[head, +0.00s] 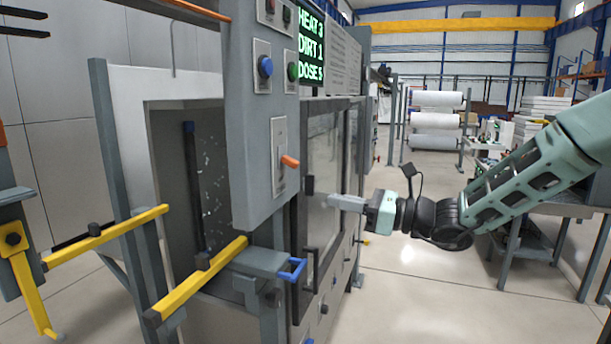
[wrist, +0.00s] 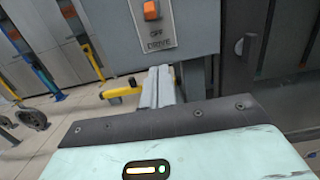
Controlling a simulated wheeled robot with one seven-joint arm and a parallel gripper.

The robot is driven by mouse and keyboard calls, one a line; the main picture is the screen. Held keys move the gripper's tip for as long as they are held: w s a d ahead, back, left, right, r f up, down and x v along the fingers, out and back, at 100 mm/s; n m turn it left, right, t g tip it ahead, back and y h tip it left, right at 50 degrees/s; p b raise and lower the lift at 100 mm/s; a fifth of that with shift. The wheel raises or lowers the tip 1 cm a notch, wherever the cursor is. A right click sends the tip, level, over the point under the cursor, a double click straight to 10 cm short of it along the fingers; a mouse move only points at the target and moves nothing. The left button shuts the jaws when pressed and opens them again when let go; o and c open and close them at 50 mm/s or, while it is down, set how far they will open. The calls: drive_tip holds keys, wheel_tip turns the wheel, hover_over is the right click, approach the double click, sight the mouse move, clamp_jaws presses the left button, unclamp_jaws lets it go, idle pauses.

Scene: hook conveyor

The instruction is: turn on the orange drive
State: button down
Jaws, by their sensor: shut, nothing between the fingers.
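The orange drive lever (head: 289,161) sticks out of a light switch plate (head: 279,178) on the grey control panel. In the wrist view the lever (wrist: 151,10) is at the top edge, above the words OFF and DRIVE; its upper part is cut off. My gripper (head: 332,201) is shut and empty, to the right of and below the lever in the head view, in front of the cabinet's glass door. In the wrist view its closed fingers (wrist: 160,72) point toward the panel's lower edge, below the lever. The fingers and the lever look apart.
A blue button (head: 265,67) and a green button (head: 292,71) sit higher on the panel (head: 248,130), beside a green-text display (head: 311,45). Yellow bars (head: 205,275) and a blue handle (head: 293,269) stick out below.

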sight(279, 185)
drive_tip(key=p+x, duration=0.2)
drive_tip(key=x, duration=0.1)
drive_tip(key=p+x, duration=0.1)
drive_tip(key=x, duration=0.3)
drive_tip(key=r+p+x, duration=0.1)
drive_tip(key=p+x, duration=0.1)
drive_tip(key=x, duration=0.1)
drive_tip(key=shift+a+p, duration=0.15)
drive_tip(key=shift+p, duration=0.15)
drive_tip(key=shift+s+d+r+p, duration=0.25)
drive_tip(key=shift+d+r+p, duration=0.5)
drive_tip(key=shift+r, duration=0.2)
drive_tip(key=shift+s+d+r+p, duration=0.1)
drive_tip(key=shift+r+p, duration=0.3)
drive_tip(key=shift+d+b, duration=0.1)
drive_tip(key=shift+b, duration=0.2)
